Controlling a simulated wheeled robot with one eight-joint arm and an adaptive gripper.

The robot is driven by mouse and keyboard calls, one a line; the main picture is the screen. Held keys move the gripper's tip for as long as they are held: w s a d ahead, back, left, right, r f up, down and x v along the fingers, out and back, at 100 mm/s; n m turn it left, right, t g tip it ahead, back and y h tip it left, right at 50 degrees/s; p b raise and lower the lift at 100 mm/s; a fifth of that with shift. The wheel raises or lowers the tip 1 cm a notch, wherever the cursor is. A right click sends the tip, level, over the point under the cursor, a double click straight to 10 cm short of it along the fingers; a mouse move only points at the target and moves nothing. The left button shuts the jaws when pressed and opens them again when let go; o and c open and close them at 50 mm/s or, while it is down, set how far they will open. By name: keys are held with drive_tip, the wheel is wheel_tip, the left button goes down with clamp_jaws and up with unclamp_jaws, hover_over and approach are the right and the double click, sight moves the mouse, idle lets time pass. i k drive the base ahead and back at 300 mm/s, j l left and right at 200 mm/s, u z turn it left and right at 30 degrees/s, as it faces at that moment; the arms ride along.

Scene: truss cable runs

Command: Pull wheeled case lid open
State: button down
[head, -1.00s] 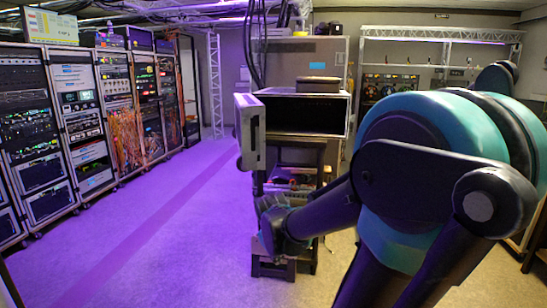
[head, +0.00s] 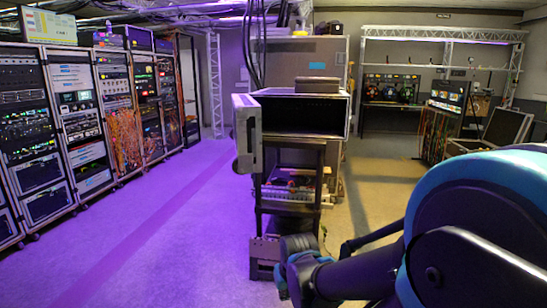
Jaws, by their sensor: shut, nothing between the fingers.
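The case (head: 318,93) stands on a dark stand in the middle of the head view, with its front open and its inside dark. A pale, thick panel, its lid (head: 248,135), stands out at the case's left side, swung away from the opening. My gripper (head: 298,245) is the dark end of my arm, low in front of the stand, below the case and apart from the lid. It is shut and empty; its fingertips are hard to make out. I cannot see wheels on this case.
Tall equipment racks (head: 80,115) line the left wall. Purple-lit floor (head: 165,225) between them and the stand is free. Black cables hang beside the case. Another case with a raised lid (head: 507,127) stands at the right, near a truss frame (head: 440,35).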

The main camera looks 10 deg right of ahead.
sight(246, 132)
drive_tip(key=i+l+z, duration=0.1)
drive_tip(key=i+l, duration=0.25)
drive_tip(key=l, duration=0.15)
drive_tip(key=i+l, duration=0.3)
drive_tip(key=l, duration=0.15)
drive_tip(key=z, duration=0.05)
